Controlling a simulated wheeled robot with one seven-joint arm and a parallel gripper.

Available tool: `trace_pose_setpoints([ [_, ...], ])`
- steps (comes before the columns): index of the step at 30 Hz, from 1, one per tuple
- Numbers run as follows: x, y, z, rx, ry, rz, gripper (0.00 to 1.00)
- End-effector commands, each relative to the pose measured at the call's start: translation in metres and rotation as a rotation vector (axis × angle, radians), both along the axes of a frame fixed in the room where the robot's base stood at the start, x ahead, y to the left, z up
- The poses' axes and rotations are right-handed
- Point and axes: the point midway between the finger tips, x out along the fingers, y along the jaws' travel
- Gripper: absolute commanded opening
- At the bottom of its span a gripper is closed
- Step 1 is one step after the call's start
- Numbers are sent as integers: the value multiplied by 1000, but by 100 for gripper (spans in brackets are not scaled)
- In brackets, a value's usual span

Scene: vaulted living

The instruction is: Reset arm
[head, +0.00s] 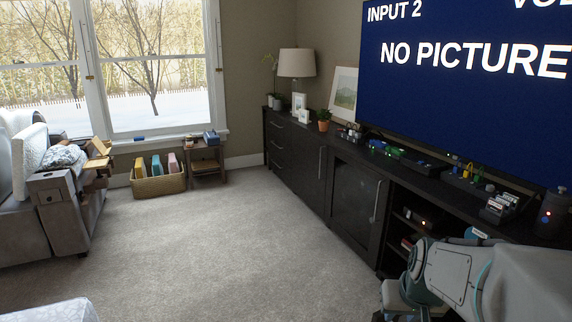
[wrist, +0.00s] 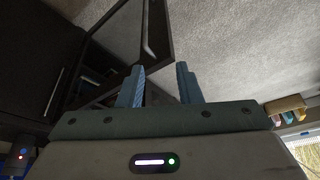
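My gripper (wrist: 162,88) shows in the wrist view with its two blue fingers apart and nothing between them. It is over the grey carpet, beside the dark media cabinet. In the head view my arm is folded at the lower right, in front of the cabinet. The fingertips are hidden in the head view.
The dark media cabinet (head: 353,211) runs along the right wall under a large screen (head: 470,85). A wicker basket (head: 158,186) and a small side table (head: 207,163) stand by the window. A grey sofa (head: 60,215) is at left. The carpet (head: 215,250) between is clear.

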Motion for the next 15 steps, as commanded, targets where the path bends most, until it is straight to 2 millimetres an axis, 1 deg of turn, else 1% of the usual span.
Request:
trace_pose_setpoints([
  [1,-4,9,32,1,3,14,32],
  [6,-22,34,80,9,27,47,32],
  [15,-57,69,163,12,72,99,32],
])
